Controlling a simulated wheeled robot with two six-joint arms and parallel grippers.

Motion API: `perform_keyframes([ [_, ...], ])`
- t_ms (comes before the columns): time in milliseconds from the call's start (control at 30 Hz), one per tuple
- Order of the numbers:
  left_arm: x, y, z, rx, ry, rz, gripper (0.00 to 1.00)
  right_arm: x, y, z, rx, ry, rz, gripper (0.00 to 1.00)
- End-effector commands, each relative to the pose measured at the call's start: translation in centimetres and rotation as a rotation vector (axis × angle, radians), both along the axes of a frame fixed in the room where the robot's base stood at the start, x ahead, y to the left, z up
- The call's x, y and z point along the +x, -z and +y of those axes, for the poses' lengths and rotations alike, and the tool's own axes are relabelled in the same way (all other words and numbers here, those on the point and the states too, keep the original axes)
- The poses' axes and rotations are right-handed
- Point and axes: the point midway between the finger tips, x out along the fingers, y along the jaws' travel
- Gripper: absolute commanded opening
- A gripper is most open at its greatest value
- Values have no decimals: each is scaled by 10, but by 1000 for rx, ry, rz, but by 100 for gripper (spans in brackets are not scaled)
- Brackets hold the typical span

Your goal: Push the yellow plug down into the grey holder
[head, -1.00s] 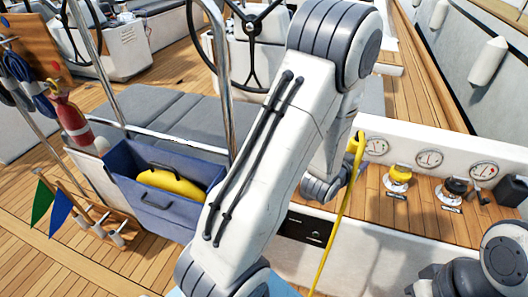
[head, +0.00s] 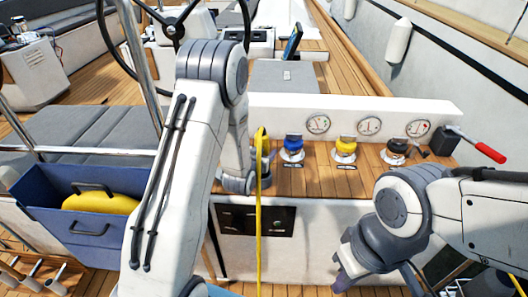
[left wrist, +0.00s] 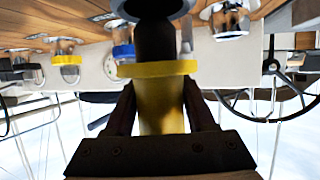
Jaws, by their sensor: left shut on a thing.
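The yellow plug (left wrist: 165,100) has a yellow collar and a dark end. My left gripper (left wrist: 160,112) is shut on it, one finger on each side. In the left wrist view the dark end points at a grey round fitting (left wrist: 150,8), likely the holder, at the top edge; I cannot tell if they touch. In the head view the plug's yellow top (head: 262,133) shows beside my left arm, with a yellow cable hanging down. The arm hides most of the left gripper. My right gripper (head: 347,280) is low at the front; its finger opening is unclear.
Blue (head: 292,144), yellow (head: 346,147) and black (head: 397,150) knobs stand on the wooden ledge, before a gauge panel (head: 345,108). A red-handled lever (head: 488,151) is at the right. A blue bin (head: 95,218) with a yellow object stands left.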

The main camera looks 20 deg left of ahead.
Motion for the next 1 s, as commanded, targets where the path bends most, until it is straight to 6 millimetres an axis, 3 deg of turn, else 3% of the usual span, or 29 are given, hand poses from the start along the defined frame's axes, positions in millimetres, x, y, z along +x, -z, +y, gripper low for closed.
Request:
perform_keyframes([
  [100,0,17,1,0,-1,-1,0,0,14,0,0,0,0,0],
  [300,0,31,1,0,-1,-2,0,0,23,0,0,0,0,0],
  [1000,0,32,1,0,-2,-2,0,0,25,0,0,0,0,0],
])
